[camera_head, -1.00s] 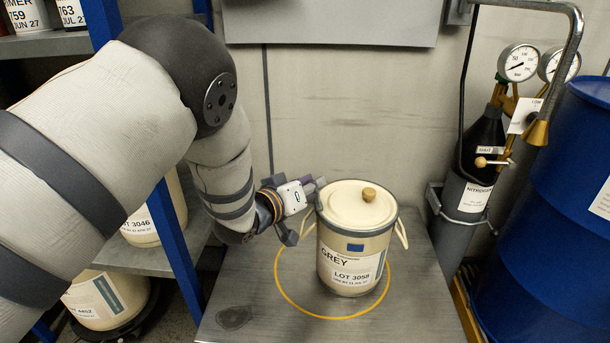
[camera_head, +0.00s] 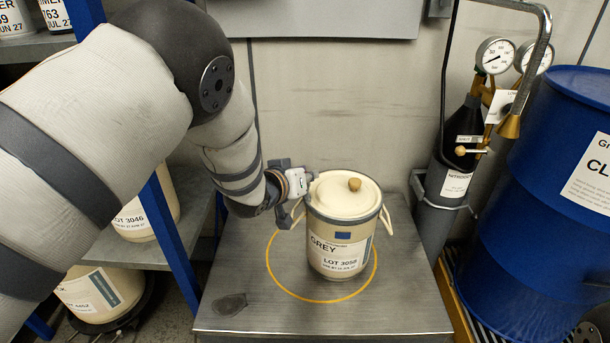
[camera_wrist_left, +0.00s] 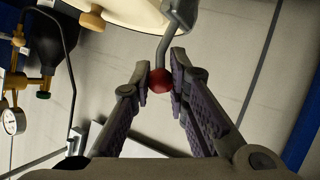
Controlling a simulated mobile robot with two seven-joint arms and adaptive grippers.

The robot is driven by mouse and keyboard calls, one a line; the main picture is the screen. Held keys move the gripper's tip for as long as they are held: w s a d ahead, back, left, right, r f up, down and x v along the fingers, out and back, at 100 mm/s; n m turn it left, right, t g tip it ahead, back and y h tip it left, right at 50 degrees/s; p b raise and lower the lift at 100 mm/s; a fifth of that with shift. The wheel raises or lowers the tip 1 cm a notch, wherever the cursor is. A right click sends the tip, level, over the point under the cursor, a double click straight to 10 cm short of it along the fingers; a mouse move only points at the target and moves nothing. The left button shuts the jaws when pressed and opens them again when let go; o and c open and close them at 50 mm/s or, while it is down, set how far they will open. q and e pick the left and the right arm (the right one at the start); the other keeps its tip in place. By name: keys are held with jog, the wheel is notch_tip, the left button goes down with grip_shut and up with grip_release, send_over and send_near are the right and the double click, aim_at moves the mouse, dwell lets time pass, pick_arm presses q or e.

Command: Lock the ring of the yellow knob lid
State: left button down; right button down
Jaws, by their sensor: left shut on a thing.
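A cream pail (camera_head: 340,250) labelled GREY, LOT 3058, stands upright on the grey bench top. Its cream lid (camera_head: 330,196) has a tan, wood-like knob (camera_head: 354,184), and a grey ring (camera_head: 345,216) runs round the rim. My left gripper (camera_head: 306,182) is at the left rear of the rim, its fingertips partly hidden. In the left wrist view my left gripper (camera_wrist_left: 165,77) is shut on a red ball (camera_wrist_left: 160,82) at the end of a bent grey lever (camera_wrist_left: 170,38). The lever's mount shows beside the lid's edge. I cannot tell how far the ring is closed. My right gripper is not in view.
A yellow circle (camera_head: 312,300) is marked on the bench around the pail. A blue drum (camera_head: 530,220) and a dark gas cylinder (camera_head: 455,150) with gauges stand to the right. Shelves with pails (camera_head: 98,293) are at left. The bench front is clear.

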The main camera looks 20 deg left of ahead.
pick_arm(q)
jog(key=c, duration=1.5)
grip_release()
